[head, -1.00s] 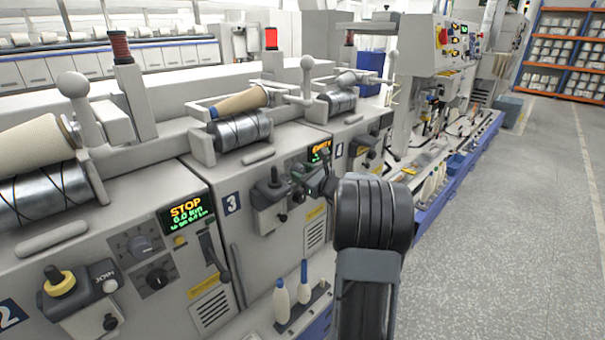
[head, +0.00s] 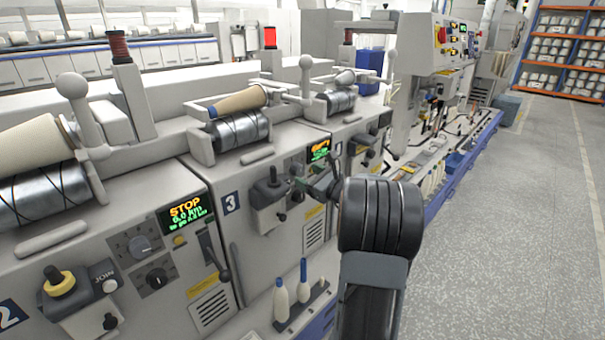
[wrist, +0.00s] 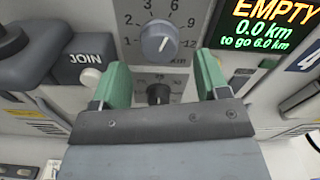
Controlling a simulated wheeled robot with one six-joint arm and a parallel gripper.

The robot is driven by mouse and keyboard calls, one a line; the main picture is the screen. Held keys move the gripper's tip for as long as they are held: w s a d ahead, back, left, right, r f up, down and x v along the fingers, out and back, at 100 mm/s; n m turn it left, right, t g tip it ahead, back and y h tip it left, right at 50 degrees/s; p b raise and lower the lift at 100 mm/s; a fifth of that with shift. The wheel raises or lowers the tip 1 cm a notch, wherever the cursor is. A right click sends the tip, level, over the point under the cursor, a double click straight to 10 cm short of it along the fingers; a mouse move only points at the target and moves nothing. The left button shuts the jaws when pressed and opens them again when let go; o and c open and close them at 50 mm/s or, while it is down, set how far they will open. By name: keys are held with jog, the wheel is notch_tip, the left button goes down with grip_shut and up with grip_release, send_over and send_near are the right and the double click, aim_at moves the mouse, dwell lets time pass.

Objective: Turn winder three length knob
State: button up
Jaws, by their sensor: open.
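Winder three, marked by the number plate "3" (head: 231,202), stands mid-picture in the head view. Its display (head: 319,150) reads EMPTY in the wrist view (wrist: 262,28), with 0.0 km and 6.0 km to go. In the wrist view the grey length knob (wrist: 158,42) sits on a numbered scale marked km. A smaller dark knob (wrist: 158,93) is below it. My gripper (wrist: 162,62) is open and empty. Its green fingers are spread to the left and right of the knobs, apart from the grey one. In the head view my gripper (head: 322,184) is in front of this panel, partly hiding it.
A JOIN block (wrist: 85,58) with a pale button is left of the knobs. In the head view, a dark lever knob (head: 272,182) stands left of my gripper. White bottles (head: 281,304) stand in a tray below. The aisle floor (head: 500,230) on the right is clear.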

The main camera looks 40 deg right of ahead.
jog(key=s+d, duration=0.1)
jog(key=s, duration=0.9)
jog(key=shift+s+d+p, duration=0.2)
jog(key=shift+d+p, duration=0.2)
jog(key=shift+p, duration=0.05)
